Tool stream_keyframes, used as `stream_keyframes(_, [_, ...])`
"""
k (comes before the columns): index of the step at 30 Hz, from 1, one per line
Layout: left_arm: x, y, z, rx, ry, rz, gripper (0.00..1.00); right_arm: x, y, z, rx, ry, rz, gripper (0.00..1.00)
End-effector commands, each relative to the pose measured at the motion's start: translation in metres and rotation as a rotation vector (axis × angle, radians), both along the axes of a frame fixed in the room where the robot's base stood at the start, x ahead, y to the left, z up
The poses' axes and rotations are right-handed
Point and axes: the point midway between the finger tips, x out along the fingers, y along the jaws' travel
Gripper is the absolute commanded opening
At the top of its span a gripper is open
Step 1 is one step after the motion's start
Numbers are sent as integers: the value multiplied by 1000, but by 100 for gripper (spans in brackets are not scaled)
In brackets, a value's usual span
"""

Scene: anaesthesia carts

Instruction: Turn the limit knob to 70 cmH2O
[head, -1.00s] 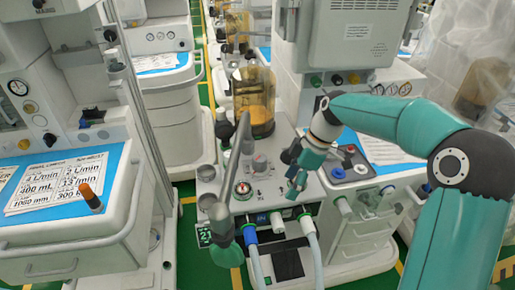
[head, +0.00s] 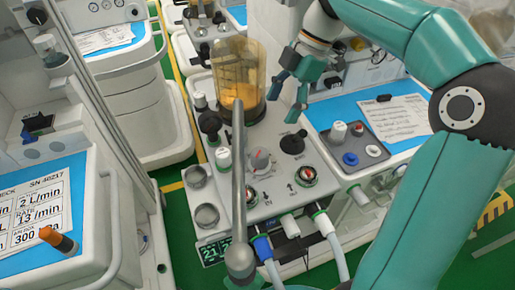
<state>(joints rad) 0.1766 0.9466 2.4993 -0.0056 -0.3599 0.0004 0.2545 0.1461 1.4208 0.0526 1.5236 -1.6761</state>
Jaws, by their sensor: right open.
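My right gripper (head: 287,98) is teal, open and empty. It is above the back of the panel, beside the amber canister (head: 238,72), up and to the right of the knob and apart from it. My left gripper is not in view.
A black knob (head: 293,142) stands between my right gripper and the panel front. A grey upright tube (head: 238,185) rises just left of the knob. A blue-topped cart (head: 330,112) is at right.

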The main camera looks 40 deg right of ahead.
Motion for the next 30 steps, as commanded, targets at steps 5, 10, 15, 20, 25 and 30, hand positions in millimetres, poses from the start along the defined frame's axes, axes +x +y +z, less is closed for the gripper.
stream_keyframes(5, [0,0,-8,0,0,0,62,1,14,-35,1,5,1,72])
stream_keyframes(10, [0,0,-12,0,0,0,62,3,28,-69,1,6,0,72])
stream_keyframes(15, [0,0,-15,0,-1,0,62,6,41,-101,1,6,-1,72])
stream_keyframes(20, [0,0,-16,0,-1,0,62,8,50,-123,1,4,-2,72])
stream_keyframes(25, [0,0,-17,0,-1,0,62,9,54,-134,0,1,-3,72])
stream_keyframes(30, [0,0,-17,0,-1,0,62,9,56,-136,0,2,-1,72])
